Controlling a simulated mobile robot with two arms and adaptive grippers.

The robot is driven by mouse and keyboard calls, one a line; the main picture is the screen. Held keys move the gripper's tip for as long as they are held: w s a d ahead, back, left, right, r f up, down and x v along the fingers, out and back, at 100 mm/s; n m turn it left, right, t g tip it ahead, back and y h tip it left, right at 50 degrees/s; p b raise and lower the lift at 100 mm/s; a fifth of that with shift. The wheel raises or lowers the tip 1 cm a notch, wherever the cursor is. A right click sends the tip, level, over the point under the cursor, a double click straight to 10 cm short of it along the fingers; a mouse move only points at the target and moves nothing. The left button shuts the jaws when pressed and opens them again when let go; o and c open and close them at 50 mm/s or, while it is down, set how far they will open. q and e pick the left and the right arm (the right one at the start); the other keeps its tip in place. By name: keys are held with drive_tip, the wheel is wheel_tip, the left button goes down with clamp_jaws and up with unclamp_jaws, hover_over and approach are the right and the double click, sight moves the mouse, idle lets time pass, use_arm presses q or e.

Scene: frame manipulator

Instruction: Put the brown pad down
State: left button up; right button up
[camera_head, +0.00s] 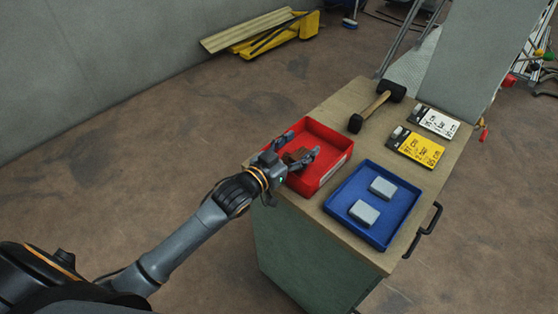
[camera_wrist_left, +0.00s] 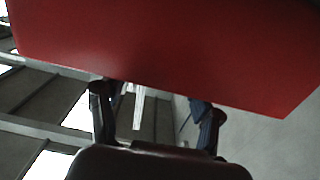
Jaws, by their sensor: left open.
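The brown pad (camera_head: 297,156) shows as a small brown patch at the left side of the red tray (camera_head: 331,171), between the fingers of my left gripper (camera_head: 303,144). The gripper is open and reaches over the tray's left rim. Part of the pad is hidden by the gripper, and I cannot tell whether a finger touches it. In the left wrist view the two spread fingers (camera_wrist_left: 158,101) show below a large plain red surface (camera_wrist_left: 170,50), which looks like the tray. The pad cannot be made out there. My right gripper is not in view.
A blue tray (camera_head: 340,209) with two grey blocks (camera_head: 383,187) stands to the right of the red tray on the wooden bench top (camera_head: 440,180). A black-headed mallet (camera_head: 376,108) and two cards, white (camera_head: 434,122) and yellow (camera_head: 416,148), lie behind.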

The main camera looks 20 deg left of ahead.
use_arm(q)
drive_tip(key=b+v, duration=0.1)
drive_tip(key=v, duration=1)
